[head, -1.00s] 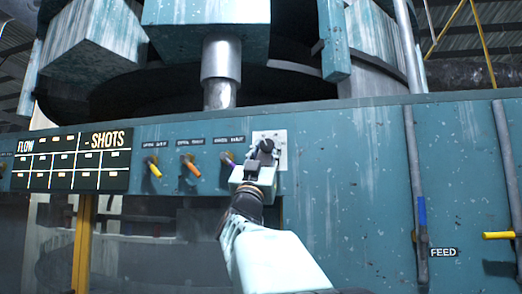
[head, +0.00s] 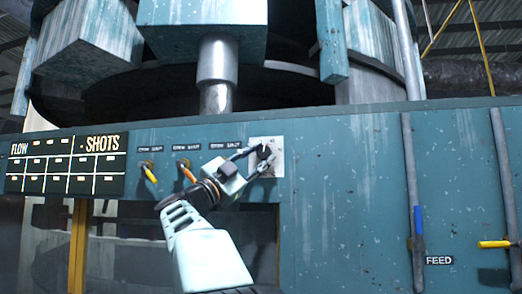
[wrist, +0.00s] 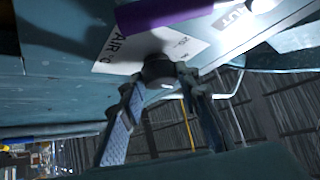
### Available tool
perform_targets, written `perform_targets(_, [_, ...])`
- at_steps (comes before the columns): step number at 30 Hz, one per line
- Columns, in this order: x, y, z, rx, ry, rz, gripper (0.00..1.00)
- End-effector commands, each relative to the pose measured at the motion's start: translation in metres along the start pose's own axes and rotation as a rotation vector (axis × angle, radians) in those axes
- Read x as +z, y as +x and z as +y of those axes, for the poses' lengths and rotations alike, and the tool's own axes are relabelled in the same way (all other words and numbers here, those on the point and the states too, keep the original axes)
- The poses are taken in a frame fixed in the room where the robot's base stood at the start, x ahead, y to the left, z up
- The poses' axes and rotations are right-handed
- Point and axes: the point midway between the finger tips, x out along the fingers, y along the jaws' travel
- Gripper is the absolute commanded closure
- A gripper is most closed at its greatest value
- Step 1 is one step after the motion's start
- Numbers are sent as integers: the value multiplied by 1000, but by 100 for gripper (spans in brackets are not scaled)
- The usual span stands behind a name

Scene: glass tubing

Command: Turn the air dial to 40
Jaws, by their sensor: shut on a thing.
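The air dial (head: 265,152) is a dark round knob on a pale plate (head: 277,144) on the teal machine front. In the wrist view the dial (wrist: 158,68) stands on the white plate (wrist: 125,45), which reads AIR with small numbers by the knob. My gripper (head: 262,158) reaches it from the lower left, with its fingers on the knob. In the wrist view my gripper (wrist: 160,82) has both fingertips at the knob, one on each side. Which number the dial points at cannot be read.
A purple lever (wrist: 165,10) crosses close above the dial in the wrist view. Yellow (head: 149,173) and orange (head: 186,171) levers stand to the left. A SHOTS board (head: 100,143) is farther left. Blue-handled and yellow-handled levers by the FEED label (head: 439,260) are at the right.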

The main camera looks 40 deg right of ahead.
Motion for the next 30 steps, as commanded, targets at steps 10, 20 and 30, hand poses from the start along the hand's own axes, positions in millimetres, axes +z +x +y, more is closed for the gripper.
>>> perform_targets(10, [0,0,-3,120,125,6,94])
perform_targets(20, [-1,0,-3,154,158,7,94])
perform_targets(30, [-1,1,-3,154,159,7,94])
